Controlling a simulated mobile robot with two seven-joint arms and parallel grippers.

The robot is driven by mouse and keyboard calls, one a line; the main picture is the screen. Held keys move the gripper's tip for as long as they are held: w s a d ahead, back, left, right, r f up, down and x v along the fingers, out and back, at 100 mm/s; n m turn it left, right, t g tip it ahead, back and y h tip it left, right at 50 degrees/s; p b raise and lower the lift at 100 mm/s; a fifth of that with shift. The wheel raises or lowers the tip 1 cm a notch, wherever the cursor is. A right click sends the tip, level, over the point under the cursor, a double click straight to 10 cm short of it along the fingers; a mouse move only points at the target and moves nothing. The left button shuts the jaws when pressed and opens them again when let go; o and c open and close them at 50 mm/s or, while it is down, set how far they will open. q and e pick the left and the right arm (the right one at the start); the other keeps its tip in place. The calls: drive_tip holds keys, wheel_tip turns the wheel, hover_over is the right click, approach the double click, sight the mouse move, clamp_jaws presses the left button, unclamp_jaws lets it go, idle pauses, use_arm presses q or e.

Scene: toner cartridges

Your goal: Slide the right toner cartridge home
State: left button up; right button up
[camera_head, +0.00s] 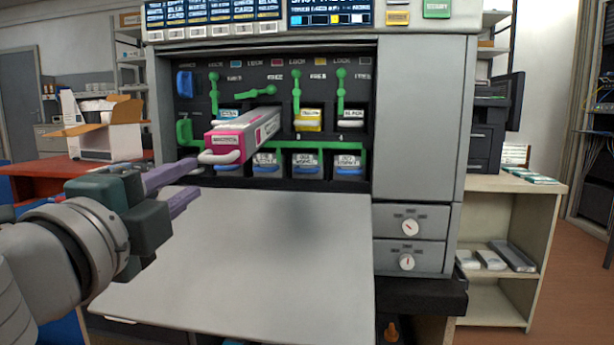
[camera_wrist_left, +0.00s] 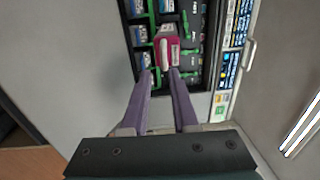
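The magenta toner cartridge (camera_head: 231,139) sticks well out of the second upper slot of the printer bay. Its white handle (camera_head: 222,157) faces me. It also shows in the left wrist view (camera_wrist_left: 172,52). My left gripper (camera_head: 197,176) is open, its two purple fingers spread one above the other at the handle's near left end. In the left wrist view, the fingertips (camera_wrist_left: 160,72) lie on either side of the handle's near end, with gaps showing. The green lever (camera_head: 252,92) above this slot lies sideways. My right gripper is not in view.
A yellow cartridge (camera_head: 308,121) and a black one (camera_head: 350,118) sit in slots to the right, under upright green levers. Several blue-handled containers (camera_head: 308,163) line the lower row. A wide grey flap (camera_head: 250,250) extends below the bay, its top clear.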

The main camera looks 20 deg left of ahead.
sight(212, 160)
use_arm(q)
drive_tip(key=x, duration=0.8)
drive_tip(key=shift+r, duration=0.3)
clamp_jaws()
idle(1.2)
